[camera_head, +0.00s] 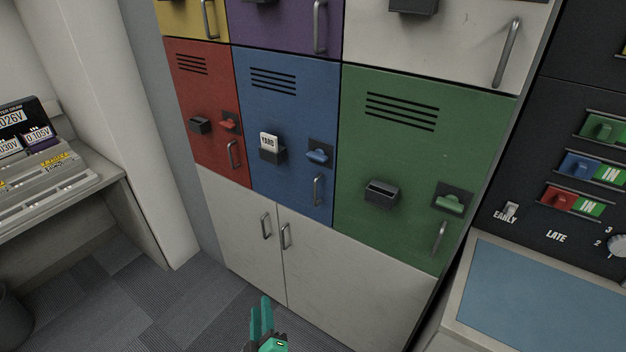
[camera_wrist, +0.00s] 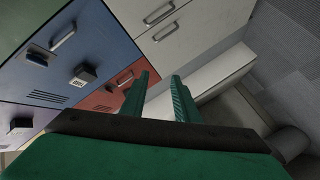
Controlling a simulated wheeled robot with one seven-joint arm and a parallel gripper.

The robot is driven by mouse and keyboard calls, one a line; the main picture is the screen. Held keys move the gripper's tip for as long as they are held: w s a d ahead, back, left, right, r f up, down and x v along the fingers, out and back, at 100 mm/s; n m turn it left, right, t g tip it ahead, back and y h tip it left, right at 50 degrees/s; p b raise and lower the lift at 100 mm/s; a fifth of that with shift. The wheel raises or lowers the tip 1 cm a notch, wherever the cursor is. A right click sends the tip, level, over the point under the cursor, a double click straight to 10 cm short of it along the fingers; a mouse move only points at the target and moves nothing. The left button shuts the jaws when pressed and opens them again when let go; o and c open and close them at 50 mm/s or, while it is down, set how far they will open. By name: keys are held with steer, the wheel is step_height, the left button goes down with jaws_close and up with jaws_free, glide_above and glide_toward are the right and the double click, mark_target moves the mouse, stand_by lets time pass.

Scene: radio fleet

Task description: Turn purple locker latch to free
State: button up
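The purple locker (camera_head: 287,28) is at the top of the head view, cut off by the frame edge. Its handle (camera_head: 320,26) and the lower part of a dark box show; its latch is out of view. My green gripper (camera_head: 261,316) is at the bottom middle of the head view, low in front of the white cupboard doors and well below the purple locker. In the wrist view my gripper (camera_wrist: 161,97) has its two fingers apart with nothing between them. The wrist view shows the blue locker (camera_wrist: 60,55) and the red locker (camera_wrist: 112,92).
Red, blue and green (camera_head: 415,165) lockers have protruding latches, card boxes and handles. White cupboard doors (camera_head: 340,280) are below. A desk with a grey device (camera_head: 40,175) is left; a black control panel (camera_head: 575,150) is right. Carpet floor is open at lower left.

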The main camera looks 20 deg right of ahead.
steer(key=w+d+r+n+h, duration=0.1)
steer(key=w+d+r+h, duration=0.2)
steer(key=w+r, duration=0.9)
steer(key=w+d+r+n+h, duration=0.1)
steer(key=w+d+r+h, duration=0.1)
steer(key=w+r, duration=1.05)
steer(key=d+r+m+g+h, duration=0.1)
steer(key=d+r+h, duration=0.2)
steer(key=r, duration=1.2)
steer(key=d+r+g+h, duration=0.1)
steer(key=d+r+h, duration=0.1)
steer(key=r, duration=1.4)
steer(key=s+d+r+m+g+h, duration=0.15)
steer(key=s+r, duration=0.25)
steer(key=r, duration=0.5)
steer(key=s+d+r+g+h, duration=0.15)
steer(key=s+r, duration=0.35)
steer(key=r, duration=0.5)
steer(key=x, duration=1)
steer(key=shift+w+d+f+y, duration=0.25)
steer(key=shift+w+y, duration=0.15)
jaws_close()
